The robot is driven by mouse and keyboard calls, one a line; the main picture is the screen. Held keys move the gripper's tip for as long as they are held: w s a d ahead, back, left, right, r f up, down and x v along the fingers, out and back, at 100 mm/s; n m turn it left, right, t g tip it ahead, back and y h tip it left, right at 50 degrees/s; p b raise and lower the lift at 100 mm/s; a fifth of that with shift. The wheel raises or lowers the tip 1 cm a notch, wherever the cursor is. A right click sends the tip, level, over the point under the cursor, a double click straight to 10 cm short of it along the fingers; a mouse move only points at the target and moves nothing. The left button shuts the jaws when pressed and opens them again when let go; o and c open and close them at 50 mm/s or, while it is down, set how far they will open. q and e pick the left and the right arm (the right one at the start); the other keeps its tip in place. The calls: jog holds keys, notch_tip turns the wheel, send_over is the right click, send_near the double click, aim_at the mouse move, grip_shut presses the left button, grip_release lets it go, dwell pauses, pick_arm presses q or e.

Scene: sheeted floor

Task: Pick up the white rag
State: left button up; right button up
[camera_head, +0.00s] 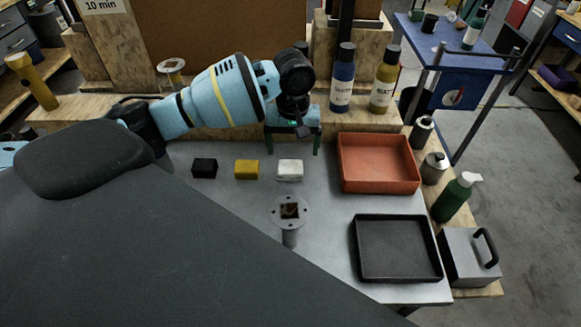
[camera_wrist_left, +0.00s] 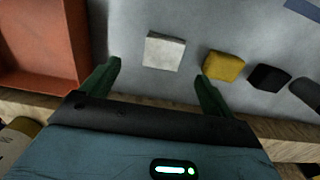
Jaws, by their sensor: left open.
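The white rag (camera_head: 290,170) is a small folded block on the grey sheeted surface, at the right end of a row with a yellow block (camera_head: 246,169) and a black block (camera_head: 204,168). In the left wrist view the white rag (camera_wrist_left: 164,51) lies ahead of and between the lines of my fingers. My left gripper (camera_head: 303,146) is open and empty, pointing down just behind the rag. In the left wrist view its green fingers (camera_wrist_left: 160,80) are spread apart, with the yellow block (camera_wrist_left: 223,66) near the right fingertip. My right gripper is not in view.
An orange tray (camera_head: 379,188) stands right of the rag, and a black tray (camera_head: 398,278) is nearer. A round metal flange on a post (camera_head: 290,212) stands in front of the rag. Bottles (camera_head: 342,80) stand on the wooden ledge behind. Cans and a green bottle (camera_head: 452,198) line the right edge.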

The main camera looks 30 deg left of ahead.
aim_at(290, 166)
pick_arm(q)
jog(key=shift+s+a+f+b, duration=0.1)
jog(key=shift+a+f+b, duration=0.05)
jog(key=shift+f, duration=1.75)
jog(key=shift+s+a+f+b, duration=0.1)
jog(key=shift+f+b, duration=0.05)
jog(key=shift+f, duration=1.7)
jog(key=c, duration=1.1)
